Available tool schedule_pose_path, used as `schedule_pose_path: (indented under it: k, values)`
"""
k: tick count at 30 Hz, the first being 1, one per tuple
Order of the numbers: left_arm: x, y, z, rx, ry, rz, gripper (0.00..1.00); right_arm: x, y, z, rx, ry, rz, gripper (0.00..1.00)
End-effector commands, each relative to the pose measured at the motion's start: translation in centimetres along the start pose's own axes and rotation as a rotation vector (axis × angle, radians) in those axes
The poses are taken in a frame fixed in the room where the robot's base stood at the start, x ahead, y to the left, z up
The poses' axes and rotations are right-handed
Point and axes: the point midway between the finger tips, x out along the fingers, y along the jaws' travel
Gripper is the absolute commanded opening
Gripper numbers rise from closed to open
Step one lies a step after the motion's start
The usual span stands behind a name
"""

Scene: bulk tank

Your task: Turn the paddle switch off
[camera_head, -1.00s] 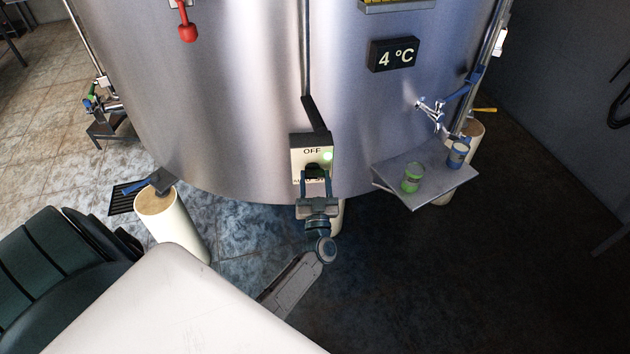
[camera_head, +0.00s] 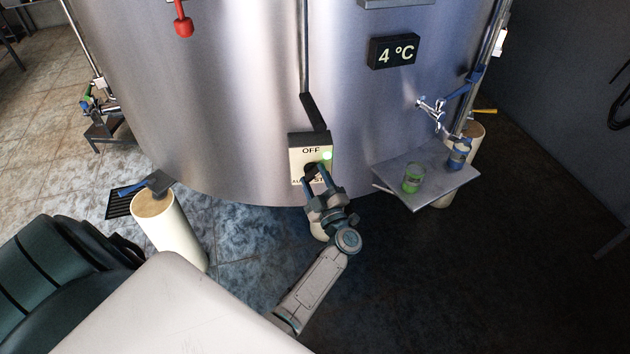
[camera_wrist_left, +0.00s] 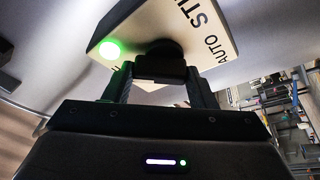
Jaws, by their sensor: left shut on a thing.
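The switch box (camera_head: 297,146) is a cream plate on the front of the steel tank, marked OFF at the top, with a lit green lamp at its right. Its dark paddle knob (camera_head: 310,170) sits below the lettering. My left gripper (camera_head: 317,181) is shut on the knob from below and front, tilted. In the left wrist view the fingers (camera_wrist_left: 160,88) close on the dark knob (camera_wrist_left: 160,65), and the plate (camera_wrist_left: 150,22) reads AUTO and part of another word, beside the glowing green lamp. My right gripper is not in view.
A display (camera_head: 394,52) reading 4 °C is on the tank above right. A shelf (camera_head: 432,192) with a green can (camera_head: 413,178) and a blue can (camera_head: 459,154) juts out at right. A cream tank leg (camera_head: 172,228) stands at left.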

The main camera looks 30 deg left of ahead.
Motion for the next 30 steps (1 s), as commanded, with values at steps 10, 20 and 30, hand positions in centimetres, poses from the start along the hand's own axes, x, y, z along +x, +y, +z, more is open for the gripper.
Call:
schedule_pose_path:
  k: [10,20,30]
  values:
    - [-0.01,0.09,-0.10,-0.304,-0.001,-0.128,0.28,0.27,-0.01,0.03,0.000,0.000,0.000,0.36]
    - [0.03,0.08,-0.24,-0.542,-0.001,-0.228,0.28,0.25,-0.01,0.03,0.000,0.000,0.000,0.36]
    - [0.05,0.05,-0.29,-0.674,-0.001,-0.283,0.28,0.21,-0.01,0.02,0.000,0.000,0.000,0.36]
